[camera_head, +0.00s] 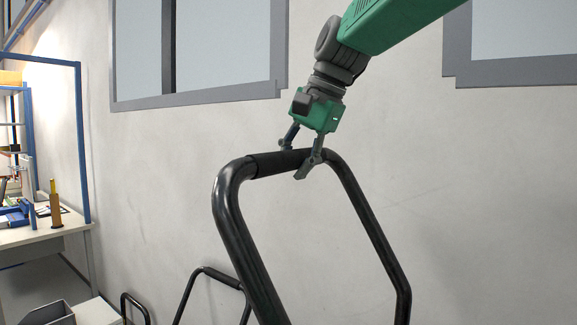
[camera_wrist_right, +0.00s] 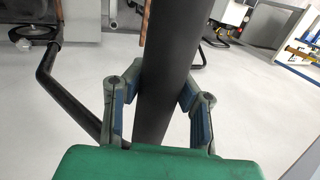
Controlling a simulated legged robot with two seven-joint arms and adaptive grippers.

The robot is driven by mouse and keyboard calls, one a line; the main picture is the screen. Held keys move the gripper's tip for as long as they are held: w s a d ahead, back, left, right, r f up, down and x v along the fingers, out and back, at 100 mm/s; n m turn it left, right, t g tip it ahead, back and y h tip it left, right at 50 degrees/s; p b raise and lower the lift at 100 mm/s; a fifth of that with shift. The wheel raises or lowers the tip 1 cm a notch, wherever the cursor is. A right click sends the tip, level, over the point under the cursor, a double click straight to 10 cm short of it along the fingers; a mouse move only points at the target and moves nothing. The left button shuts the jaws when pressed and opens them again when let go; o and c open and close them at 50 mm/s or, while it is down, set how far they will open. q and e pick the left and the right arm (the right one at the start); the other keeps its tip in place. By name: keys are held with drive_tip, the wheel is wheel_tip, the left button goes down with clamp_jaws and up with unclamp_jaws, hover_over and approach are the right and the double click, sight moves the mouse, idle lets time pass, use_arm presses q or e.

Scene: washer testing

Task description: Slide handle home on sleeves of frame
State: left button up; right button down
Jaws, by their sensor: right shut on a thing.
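The handle (camera_head: 232,215) is a black bent tube, large in the head view. Its top bar has a dark grip section (camera_head: 272,164), and its two legs run down out of the picture. My right gripper (camera_head: 296,163) comes from above and is shut on the grip section of the top bar. In the right wrist view the bar (camera_wrist_right: 165,75) passes between the two fingers of the gripper (camera_wrist_right: 160,105). The lower ends of the handle are out of view. I cannot make out the frame or its sleeves. My left gripper is not in view.
Smaller black tube handles (camera_head: 205,290) stand low behind. A workbench (camera_head: 40,232) with tools is at the left, and a grey bin (camera_head: 48,314) sits at the lower left. A pale wall with windows (camera_head: 215,45) is behind; the space right of the handle looks clear.

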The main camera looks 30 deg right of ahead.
drive_tip(key=shift+d+f, duration=0.2)
drive_tip(key=shift+d, duration=0.3)
drive_tip(key=shift+d+f, duration=0.15)
drive_tip(key=shift+d, duration=0.3)
drive_tip(key=shift+d+f+b, duration=0.3)
drive_tip(key=shift+d, duration=0.05)
drive_tip(key=shift+a+f, duration=0.2)
drive_tip(key=shift+a, duration=0.35)
drive_tip(key=shift+a+f, duration=0.15)
drive_tip(key=shift+a, duration=0.4)
drive_tip(key=shift+w+d+f+b, duration=0.15)
drive_tip(key=shift+f+b, duration=0.25)
drive_tip(key=shift+f, duration=0.5)
drive_tip(key=c, duration=1.2)
unclamp_jaws()
drive_tip(key=shift+s+d, duration=0.2)
